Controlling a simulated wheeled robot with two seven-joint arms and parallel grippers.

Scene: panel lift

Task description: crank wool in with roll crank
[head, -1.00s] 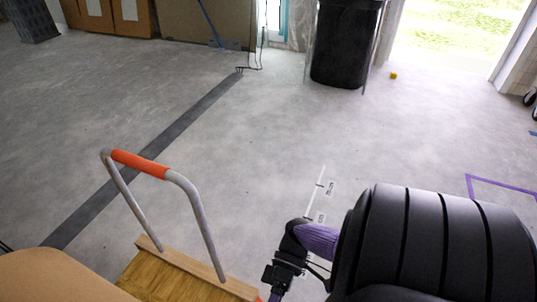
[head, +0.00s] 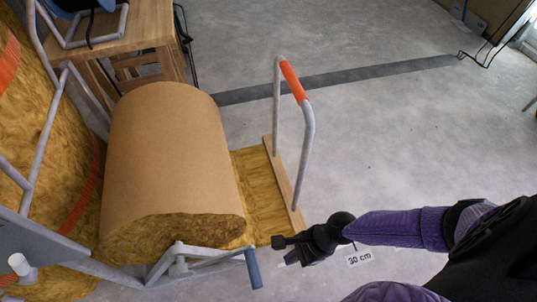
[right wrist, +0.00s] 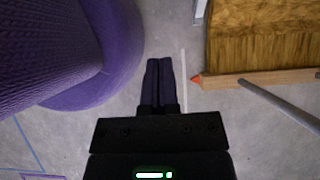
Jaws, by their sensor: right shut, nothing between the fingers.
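The wool roll (head: 170,160), wrapped in brown paper with a yellow-brown wool end, lies on a frame at left centre of the head view. A grey crank with a blue handle (head: 254,268) sits at its near end. A flat strip of wool (head: 262,185) runs from the roll to a wooden edge bar; wool also shows in the right wrist view (right wrist: 265,40). My right gripper (head: 282,247) is right of the crank handle, apart from it. In the right wrist view its black fingers (right wrist: 160,65) are together and empty. My left gripper is out of view.
A grey hoop handle with an orange grip (head: 293,82) rises from the wooden bar (head: 283,185). A wooden table (head: 140,35) stands behind the roll. More wool with orange bands (head: 60,130) is at far left.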

